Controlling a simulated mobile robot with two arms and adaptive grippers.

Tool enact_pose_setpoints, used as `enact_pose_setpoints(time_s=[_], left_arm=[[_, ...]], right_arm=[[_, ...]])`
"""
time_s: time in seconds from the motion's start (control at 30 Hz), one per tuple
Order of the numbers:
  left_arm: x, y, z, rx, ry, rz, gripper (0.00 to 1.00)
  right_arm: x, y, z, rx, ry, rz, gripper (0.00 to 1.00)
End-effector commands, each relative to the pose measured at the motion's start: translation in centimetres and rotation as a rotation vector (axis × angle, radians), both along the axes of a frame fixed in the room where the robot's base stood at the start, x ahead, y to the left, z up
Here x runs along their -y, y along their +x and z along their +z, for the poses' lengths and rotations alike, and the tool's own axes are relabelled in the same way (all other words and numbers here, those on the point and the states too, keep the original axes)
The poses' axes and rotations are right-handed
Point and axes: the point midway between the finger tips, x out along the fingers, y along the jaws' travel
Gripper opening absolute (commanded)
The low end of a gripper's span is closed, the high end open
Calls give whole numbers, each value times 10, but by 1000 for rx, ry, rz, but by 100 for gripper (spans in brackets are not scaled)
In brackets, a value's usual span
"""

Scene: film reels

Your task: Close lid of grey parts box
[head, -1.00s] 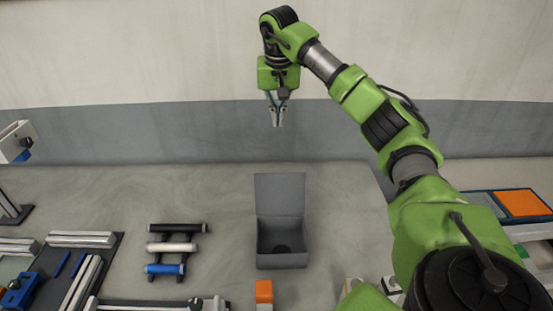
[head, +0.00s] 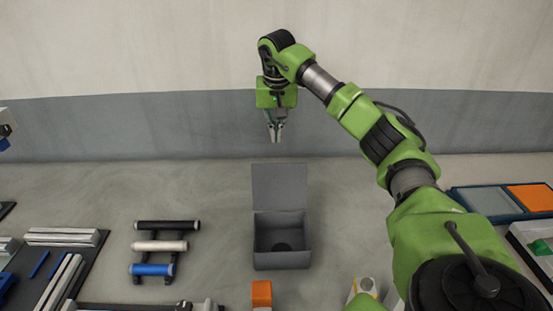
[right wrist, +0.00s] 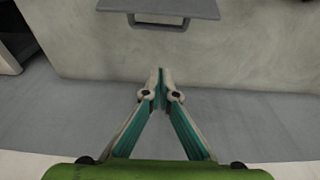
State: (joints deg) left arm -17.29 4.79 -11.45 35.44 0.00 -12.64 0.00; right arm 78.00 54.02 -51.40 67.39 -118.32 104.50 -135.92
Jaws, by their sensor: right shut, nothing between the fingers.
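The grey parts box (head: 282,260) stands on the table in the middle of the head view. Its lid (head: 279,187) is open and stands up at the back edge. A dark round thing lies inside on the box floor. My right gripper (head: 276,139) is shut and empty, pointing down, and shows above the lid's top edge, apart from it. In the right wrist view the fingertips (right wrist: 161,72) are together, and a grey edge, apparently of the lid (right wrist: 160,8), shows at the top. My left gripper is not in view.
A rack with black, white and blue rolls (head: 160,247) stands left of the box. An orange block (head: 262,293) is just in front of it. A blue tray with grey and orange panels (head: 505,200) lies at right. Bare table surrounds the box's sides.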

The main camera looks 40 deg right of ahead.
Motion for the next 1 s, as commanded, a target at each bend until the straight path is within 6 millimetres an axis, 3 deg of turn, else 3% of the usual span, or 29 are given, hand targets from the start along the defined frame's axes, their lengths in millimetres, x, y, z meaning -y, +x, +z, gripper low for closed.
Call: enact_pose_setpoints(time_s=[0.33,0.63,1.0], left_arm=[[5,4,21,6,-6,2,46],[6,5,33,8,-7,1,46],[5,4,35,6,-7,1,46]], right_arm=[[10,11,-74,-6,1,0,0],[-10,-13,-66,-2,0,2,0],[-15,-19,-66,0,0,0,0]])
